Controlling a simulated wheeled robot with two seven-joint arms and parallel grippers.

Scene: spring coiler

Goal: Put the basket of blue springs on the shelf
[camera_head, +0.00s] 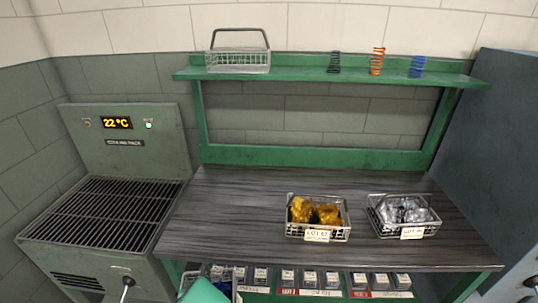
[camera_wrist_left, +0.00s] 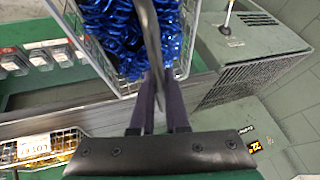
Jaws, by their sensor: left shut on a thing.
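The basket of blue springs shows at the top of the left wrist view, with wire walls (camera_wrist_left: 72,18) and shiny blue coils (camera_wrist_left: 122,40) inside. My left gripper (camera_wrist_left: 156,92) is shut on the basket's dark handle (camera_wrist_left: 150,45), which stands up between the fingers. The green shelf (camera_head: 300,68) runs along the wall above the bench. An empty-looking wire basket (camera_head: 238,62) with a raised handle stands at its left end. My right gripper is not in view.
A black spring (camera_head: 334,62), an orange spring (camera_head: 377,61) and a blue spring (camera_head: 417,67) stand on the shelf. An oven (camera_head: 125,145) stands left. The bench's left part is clear.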

